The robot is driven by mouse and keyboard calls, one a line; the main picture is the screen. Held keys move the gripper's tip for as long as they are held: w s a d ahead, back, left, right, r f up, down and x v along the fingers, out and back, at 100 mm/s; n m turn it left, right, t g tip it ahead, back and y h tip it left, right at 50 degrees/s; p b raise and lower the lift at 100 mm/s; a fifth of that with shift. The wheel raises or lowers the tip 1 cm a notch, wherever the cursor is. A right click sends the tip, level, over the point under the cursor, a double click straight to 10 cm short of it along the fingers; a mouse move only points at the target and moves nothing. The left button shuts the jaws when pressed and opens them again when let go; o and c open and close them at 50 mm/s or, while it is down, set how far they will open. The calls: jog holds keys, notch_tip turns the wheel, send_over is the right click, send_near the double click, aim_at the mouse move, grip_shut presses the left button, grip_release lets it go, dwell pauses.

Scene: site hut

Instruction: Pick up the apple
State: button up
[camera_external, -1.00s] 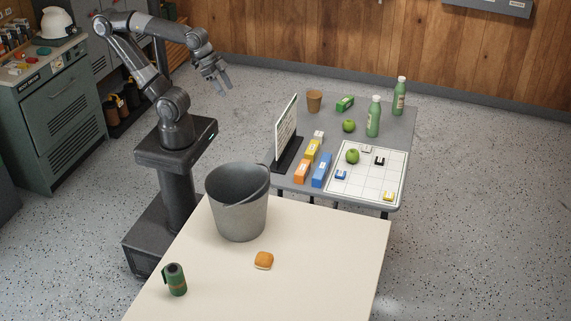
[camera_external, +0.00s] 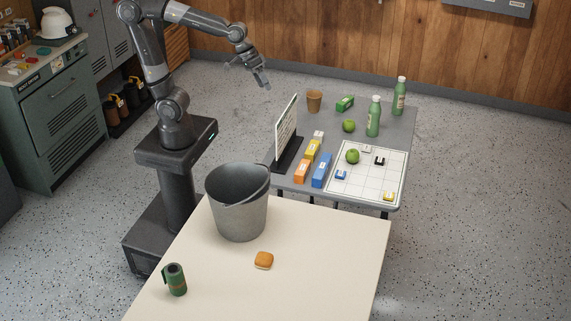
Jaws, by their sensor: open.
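Two green apples are on the grey table (camera_external: 398,140). One apple (camera_external: 349,126) stands on the bare tabletop near the back, left of the green bottles. The other apple (camera_external: 352,156) sits on the white gridded board (camera_external: 366,188), near its upper left. My gripper (camera_external: 255,83) is open and empty. It hangs in the air, left of the grey table and above its height, apart from both apples.
An upright sign (camera_external: 287,132) stands on the table's left edge, between my arm and the apples. A brown cup (camera_external: 314,101), green bottles (camera_external: 373,117) and small coloured boxes (camera_external: 321,170) surround the apples. A bucket (camera_external: 238,203) stands on the cream table (camera_external: 320,270).

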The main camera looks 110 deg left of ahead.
jog(key=w+a+f+n, duration=0.4)
jog(key=w+a+n, duration=0.35)
jog(key=w, duration=0.25)
jog(key=n+y, duration=0.2)
jog(key=n, duration=1.4)
send_near(346, 121)
jog(key=shift+n, duration=0.25)
jog(key=x, duration=0.5)
jog(key=shift+a+f, duration=0.1)
jog(key=shift+a, duration=0.15)
jog(key=shift+d+x, duration=0.15)
jog(key=shift+x, duration=1.4)
jog(key=shift+d+x, duration=0.15)
jog(key=shift+x, duration=1.45)
jog(key=shift+w, duration=0.1)
jog(key=c, duration=0.8)
